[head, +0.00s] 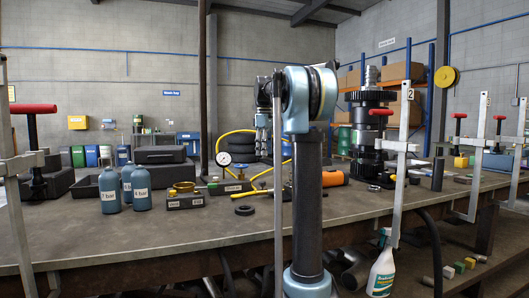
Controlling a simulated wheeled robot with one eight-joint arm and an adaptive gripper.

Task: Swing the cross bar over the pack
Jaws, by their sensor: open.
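The likely pack is a dark stack of toothed rings (371,130) with a stepped metal shaft on top, upright on the right part of the bench. A numbered clamp (405,130) with a red handle stands in front of its right side. I cannot pick out the cross bar with certainty. My arm (307,190), black with pale blue joints, rises upright in the middle foreground, left of the stack. I cannot make out my gripper. Dark and blue parts (263,118) show behind my arm's upper joint, partly hidden; I cannot tell what they are.
More red-handled clamps (480,140) stand right.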

